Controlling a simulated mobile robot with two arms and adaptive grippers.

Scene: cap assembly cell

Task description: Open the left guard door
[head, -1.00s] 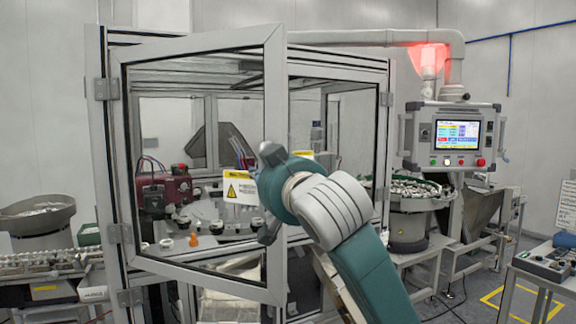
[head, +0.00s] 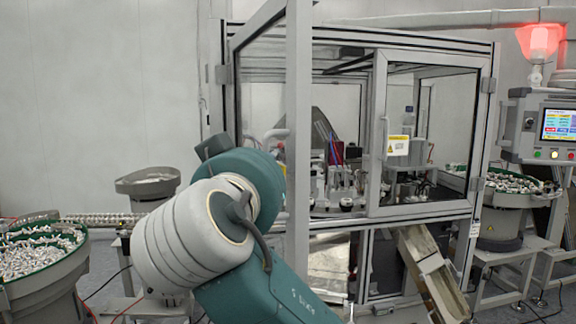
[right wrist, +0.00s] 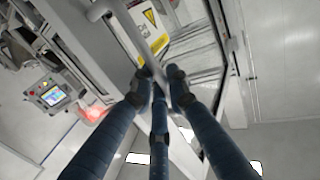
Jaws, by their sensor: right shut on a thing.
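The left guard door (head: 298,130) is a grey-framed clear panel on the enclosure. It is hinged at its left side and stands swung out towards me, seen at a steep angle. My right arm crosses in front of its lower part, and its gripper is out of sight in the head view. In the right wrist view my right gripper (right wrist: 157,82) has its dark blue fingers closed around the grey bar handle (right wrist: 135,38) of the door. A yellow warning label (right wrist: 150,18) shows beside the handle. My left gripper is in neither view.
The right guard door (head: 378,130) is shut, with a warning label on it. A chute (head: 430,275) slopes down in front of the enclosure. Feeder bowls stand at the left (head: 75,285) and right (head: 500,225). A control panel (head: 530,125) is at the far right.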

